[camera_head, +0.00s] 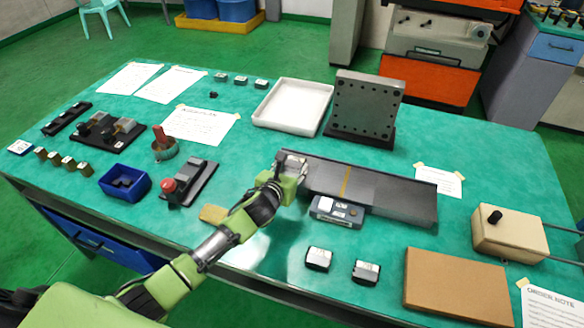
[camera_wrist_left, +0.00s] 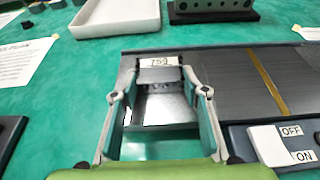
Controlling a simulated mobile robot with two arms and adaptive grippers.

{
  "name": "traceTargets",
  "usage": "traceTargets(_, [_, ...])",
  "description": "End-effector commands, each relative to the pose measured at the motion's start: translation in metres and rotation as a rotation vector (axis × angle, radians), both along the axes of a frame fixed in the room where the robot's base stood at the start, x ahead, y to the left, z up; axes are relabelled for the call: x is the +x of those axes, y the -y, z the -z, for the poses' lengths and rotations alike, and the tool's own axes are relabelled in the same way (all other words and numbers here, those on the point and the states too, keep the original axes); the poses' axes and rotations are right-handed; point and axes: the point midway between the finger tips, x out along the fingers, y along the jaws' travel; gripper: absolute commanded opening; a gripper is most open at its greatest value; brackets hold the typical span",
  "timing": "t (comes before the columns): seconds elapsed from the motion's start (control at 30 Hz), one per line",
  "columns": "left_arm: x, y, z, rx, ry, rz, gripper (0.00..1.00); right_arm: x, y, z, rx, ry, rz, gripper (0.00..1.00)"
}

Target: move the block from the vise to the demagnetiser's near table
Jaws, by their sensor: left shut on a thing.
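My left gripper (camera_head: 291,166) is at the left end of the demagnetiser (camera_head: 397,194), a long dark plate with a yellow stripe across it. In the left wrist view the gripper (camera_wrist_left: 161,97) is shut on a grey metal block (camera_wrist_left: 160,103) with a "759" label, one finger on each side. The block is over the left end of the demagnetiser (camera_wrist_left: 228,75); I cannot tell if it touches the surface. In the head view the gripper mostly hides the block. A dark vise-like fixture (camera_head: 203,181) with a red part stands to the left. My right gripper is not in view.
The demagnetiser's switch box (camera_head: 338,211) stands at its near side. Behind are a white tray (camera_head: 292,106) and an upright drilled plate (camera_head: 362,107). Two small labelled blocks (camera_head: 318,258) (camera_head: 366,272) and a brown board (camera_head: 457,287) lie in front. A blue bin (camera_head: 124,183) is left.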

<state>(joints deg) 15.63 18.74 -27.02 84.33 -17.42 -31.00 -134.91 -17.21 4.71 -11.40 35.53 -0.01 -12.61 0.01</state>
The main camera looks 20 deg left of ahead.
Motion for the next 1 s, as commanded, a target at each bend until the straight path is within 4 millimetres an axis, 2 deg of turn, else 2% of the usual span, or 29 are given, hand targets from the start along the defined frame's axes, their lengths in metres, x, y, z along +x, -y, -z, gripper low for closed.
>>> traceTargets(0.2, [0.001, 0.000, 0.000, 0.000, 0.005, 0.001, 0.03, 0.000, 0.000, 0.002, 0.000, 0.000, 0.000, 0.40])
traceTargets(0.23, [0.000, 0.000, 0.003, 0.000, 0.000, 0.000, 0.46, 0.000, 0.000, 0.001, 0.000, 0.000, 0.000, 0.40])
traceTargets(0.3, [0.000, 0.000, 0.002, 0.000, 0.000, 0.000, 0.58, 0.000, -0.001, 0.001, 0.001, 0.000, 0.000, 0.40])
traceTargets(0.73, [-0.003, 0.000, -0.001, 0.001, -0.001, 0.000, 0.58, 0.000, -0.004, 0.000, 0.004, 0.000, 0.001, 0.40])
traceTargets(0.87, [-0.017, -0.001, -0.007, 0.003, 0.000, 0.001, 0.58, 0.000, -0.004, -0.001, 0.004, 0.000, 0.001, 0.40])
traceTargets(1.0, [-0.040, -0.002, -0.016, 0.003, 0.000, 0.002, 0.58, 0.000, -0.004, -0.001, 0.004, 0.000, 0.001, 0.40])
